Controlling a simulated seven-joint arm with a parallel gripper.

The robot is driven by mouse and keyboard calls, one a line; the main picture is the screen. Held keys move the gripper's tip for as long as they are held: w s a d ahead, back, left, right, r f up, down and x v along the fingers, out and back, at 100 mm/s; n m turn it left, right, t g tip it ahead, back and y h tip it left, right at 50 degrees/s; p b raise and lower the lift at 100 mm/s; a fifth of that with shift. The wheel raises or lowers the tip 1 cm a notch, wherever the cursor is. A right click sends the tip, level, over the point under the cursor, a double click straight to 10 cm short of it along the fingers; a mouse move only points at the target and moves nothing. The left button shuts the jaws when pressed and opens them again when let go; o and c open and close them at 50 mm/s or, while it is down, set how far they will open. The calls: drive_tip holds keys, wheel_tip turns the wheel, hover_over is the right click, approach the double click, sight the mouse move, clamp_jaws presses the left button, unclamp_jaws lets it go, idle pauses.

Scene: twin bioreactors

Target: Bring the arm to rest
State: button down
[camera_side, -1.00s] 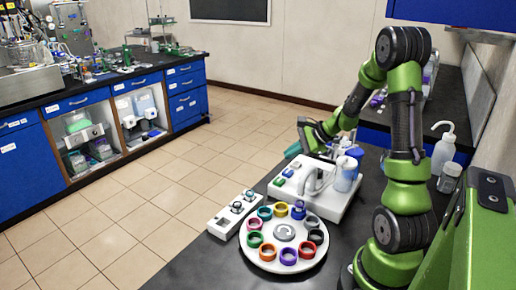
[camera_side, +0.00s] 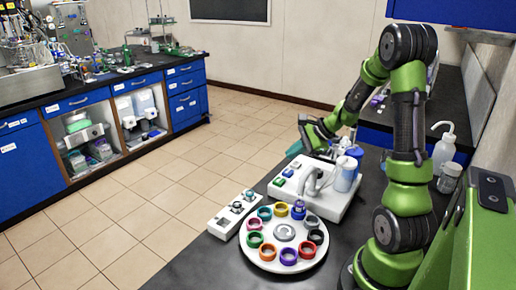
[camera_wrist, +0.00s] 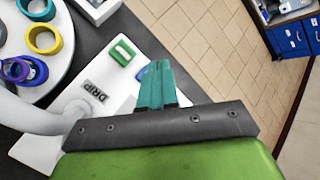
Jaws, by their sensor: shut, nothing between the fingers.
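My gripper (camera_side: 295,149) is held in the air above the far left edge of the white station. Its teal fingers are together and empty; they also show in the wrist view (camera_wrist: 155,85). The white station (camera_side: 318,202) has a curved grey-white spout, a green button (camera_wrist: 123,52) and a blue button partly hidden behind the fingers. I see no contact between the fingers and the station.
A round white carousel (camera_side: 268,262) with several coloured rings stands in front. A white strip holder (camera_side: 221,225) is beside it. A white-lidded container (camera_side: 346,175) stands on the station, and a wash bottle (camera_side: 443,152) is at right. Open floor lies left of the bench.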

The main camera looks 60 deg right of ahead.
drive_tip(key=s+a+r+n, duration=0.3)
drive_tip(key=a+n, duration=0.3)
drive_tip(key=a, duration=0.3)
drive_tip(key=s+a+r+n, duration=0.4)
drive_tip(key=a+n, duration=0.3)
drive_tip(key=a, duration=0.2)
drive_tip(key=s+a+r+n+g, duration=0.1)
drive_tip(key=s+a+r+n, duration=0.2)
drive_tip(key=a+r+n, duration=0.3)
drive_tip(key=a+n, duration=0.1)
drive_tip(key=a, duration=0.2)
drive_tip(key=shift+s, duration=0.25)
